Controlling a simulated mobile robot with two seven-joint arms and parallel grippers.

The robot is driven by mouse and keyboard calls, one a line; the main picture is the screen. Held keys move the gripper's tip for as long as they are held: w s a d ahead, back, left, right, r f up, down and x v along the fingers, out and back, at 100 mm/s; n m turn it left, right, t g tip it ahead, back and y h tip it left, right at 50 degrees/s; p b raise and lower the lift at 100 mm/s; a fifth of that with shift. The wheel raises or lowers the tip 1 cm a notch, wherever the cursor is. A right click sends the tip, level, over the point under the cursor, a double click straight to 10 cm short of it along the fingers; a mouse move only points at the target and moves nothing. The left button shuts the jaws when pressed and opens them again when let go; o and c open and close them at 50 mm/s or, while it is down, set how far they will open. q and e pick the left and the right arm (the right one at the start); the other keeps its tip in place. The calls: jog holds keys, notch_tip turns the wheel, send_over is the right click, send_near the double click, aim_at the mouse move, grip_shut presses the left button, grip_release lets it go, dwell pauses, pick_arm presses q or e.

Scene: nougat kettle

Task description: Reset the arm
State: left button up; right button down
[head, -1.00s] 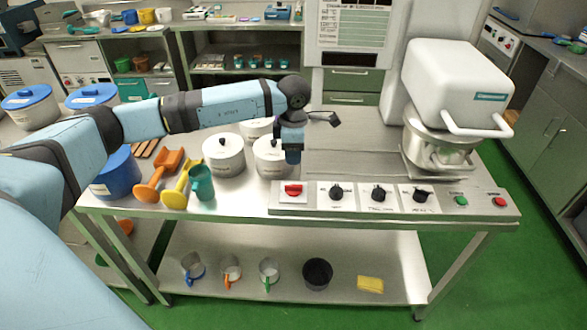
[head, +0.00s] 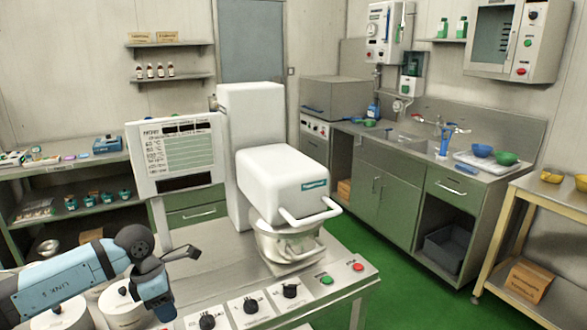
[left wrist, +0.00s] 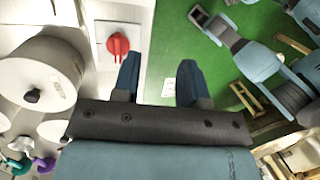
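My left arm comes in at the lower left of the head view. Its gripper (head: 158,306) hangs downward beside the white lidded pots (head: 122,304), near the left end of the kettle's control panel. In the left wrist view the two blue fingers of this gripper (left wrist: 159,80) stand apart with nothing between them. A red switch (left wrist: 118,45) on the panel shows just left of the fingers, and a white pot (left wrist: 38,75) lies further left. Blue and grey links of my other arm (left wrist: 262,68) show at the upper right; its finger state is unclear.
The white kettle machine (head: 283,180) stands on the table right of my left arm, with its display board (head: 180,155) behind. Black knobs (head: 250,305) line the panel. A sink counter (head: 400,150) is along the back right. Green floor (head: 400,290) is clear between them.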

pick_arm(q)
jog(key=s+d+r+n+t+h+p, duration=0.15)
jog(key=s+d+n+t+h, duration=0.3)
jog(key=d+n+h, duration=0.5)
jog(key=s+d+r+n+t+h+p, duration=0.1)
jog(key=s+d+n+t+h+p, duration=0.15)
jog(key=s+d+n+h, duration=0.75)
jog(key=s+a+f+n+t+y+p, duration=0.1)
jog(key=s+a+f+n+y, duration=0.3)
jog(key=f+n+y, duration=0.5)
jog(key=s+a+f+n+t+y+p, duration=0.1)
jog(key=s+a+f+n+t+y, duration=0.2)
jog(key=s+f+n+y, duration=0.4)
notch_tip(320, 180, down, 3)
jog(key=a+n+y, duration=0.1)
jog(key=n+y, duration=0.2)
jog(key=n, duration=0.6)
jog(key=shift+f, duration=0.15)
jog(key=shift+a, duration=0.1)
